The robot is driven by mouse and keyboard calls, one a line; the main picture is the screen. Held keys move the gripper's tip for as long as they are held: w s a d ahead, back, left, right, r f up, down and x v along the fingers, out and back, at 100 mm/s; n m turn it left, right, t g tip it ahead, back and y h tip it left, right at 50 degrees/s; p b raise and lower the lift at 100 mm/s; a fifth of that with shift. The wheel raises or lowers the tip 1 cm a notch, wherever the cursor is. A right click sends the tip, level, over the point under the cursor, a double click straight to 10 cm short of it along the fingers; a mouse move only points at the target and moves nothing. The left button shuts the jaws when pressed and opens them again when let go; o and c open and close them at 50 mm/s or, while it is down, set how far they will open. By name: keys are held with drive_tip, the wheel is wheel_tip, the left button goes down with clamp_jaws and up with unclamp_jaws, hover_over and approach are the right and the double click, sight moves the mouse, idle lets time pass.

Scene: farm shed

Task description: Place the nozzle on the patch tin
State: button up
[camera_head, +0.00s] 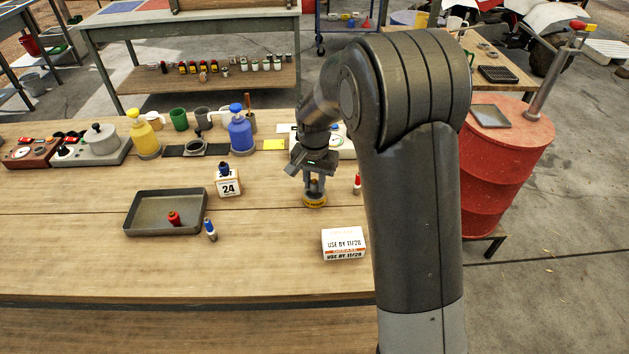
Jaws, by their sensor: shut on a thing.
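The patch tin (315,203) is a low, round yellow tin with dark lettering, standing on the wooden bench right of the middle. My gripper (315,183) points down directly above it. It is shut on the nozzle (315,187), a small brass-coloured piece that is mostly hidden between the fingers. The nozzle's lower end is at or just above the top of the tin; I cannot tell if they touch.
A red-capped tube (357,184) stands close to the right of the tin. A white carton (343,243) lies in front, a "24" bottle (228,181) stands left. A grey tray (137,213) holds a red item; a blue-capped tube (210,230) stands beside it. Pump bottles line the back.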

sight(315, 180)
drive_tip(key=o, duration=1)
wheel_tip(315, 180, up, 12)
drive_tip(key=s+d+r+n+t, duration=0.1)
drive_tip(key=s+d+r, duration=0.3)
drive_tip(key=s+r, duration=0.25)
drive_tip(key=shift+s+d+r+n+t, duration=0.2)
drive_tip(key=shift+s+d+n+t, duration=0.8)
drive_tip(key=shift+s, duration=2.65)
drive_tip(key=shift+s+d+r+n+t, duration=0.2)
drive_tip(key=shift+s+d+t, duration=0.35)
drive_tip(key=shift+s+d, duration=2.15)
drive_tip(key=shift+s+d+r+n+t, duration=0.3)
drive_tip(key=shift+s+n+t, duration=0.35)
drive_tip(key=shift+s, duration=4)
